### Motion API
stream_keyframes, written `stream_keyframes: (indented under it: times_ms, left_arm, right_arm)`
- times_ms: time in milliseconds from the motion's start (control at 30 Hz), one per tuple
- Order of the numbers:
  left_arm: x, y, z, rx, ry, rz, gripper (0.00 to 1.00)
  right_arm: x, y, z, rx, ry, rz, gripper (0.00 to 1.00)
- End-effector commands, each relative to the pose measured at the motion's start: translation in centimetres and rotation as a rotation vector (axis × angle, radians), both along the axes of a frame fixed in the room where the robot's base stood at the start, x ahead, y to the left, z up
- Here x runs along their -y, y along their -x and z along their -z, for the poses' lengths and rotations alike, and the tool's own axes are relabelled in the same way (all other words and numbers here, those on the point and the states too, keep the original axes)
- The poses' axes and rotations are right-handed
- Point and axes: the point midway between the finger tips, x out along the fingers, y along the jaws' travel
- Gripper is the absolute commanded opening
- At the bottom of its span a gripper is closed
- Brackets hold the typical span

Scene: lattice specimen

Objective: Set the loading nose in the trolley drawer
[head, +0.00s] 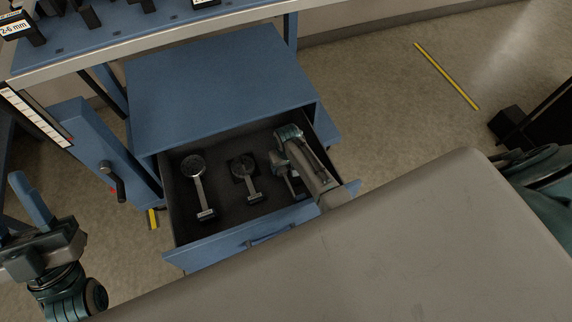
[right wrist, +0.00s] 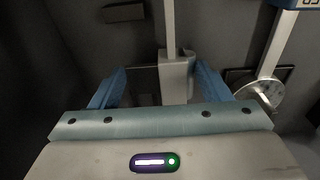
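The trolley drawer (head: 212,250) is pulled out below the blue top. A grey loading nose (head: 295,184) is at its right side, partly hidden by my right arm. In the right wrist view, its pale bar and block (right wrist: 177,78) sit between the blue fingers of my right gripper (right wrist: 158,92). The fingers are spread, with a clear gap on the left; contact on the right cannot be told. My right gripper (head: 283,163) is low inside the drawer in the head view. My left gripper (head: 28,208) is outside at the far left, fingers apart and empty.
Two similar disc-ended pieces lie in the drawer: one at left (head: 199,190), one in the middle (head: 247,178). The middle one's disc also shows close beside the right finger (right wrist: 262,94). The drawer walls are close around my arm. A bench (head: 150,30) stands behind.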

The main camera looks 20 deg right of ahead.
Motion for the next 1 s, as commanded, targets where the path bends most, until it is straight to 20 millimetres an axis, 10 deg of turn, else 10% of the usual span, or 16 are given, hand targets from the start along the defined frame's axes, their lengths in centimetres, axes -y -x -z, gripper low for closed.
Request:
stream_keyframes:
  times_ms: [100,500,1000]
  left_arm:
    - [0.0,0.0,-0.1,0.005,-0.001,0.000,0.41]
    - [0.0,-0.3,0.1,-0.021,0.001,0.001,0.41]
    - [-0.1,-3.7,9.1,-0.610,0.040,0.004,0.41]
  right_arm:
    - [0.0,0.0,0.0,0.000,0.000,0.000,0.92]
    - [0.0,0.0,-0.5,0.000,0.000,0.000,0.92]
    - [0.0,0.3,-5.6,0.002,0.000,0.000,0.92]
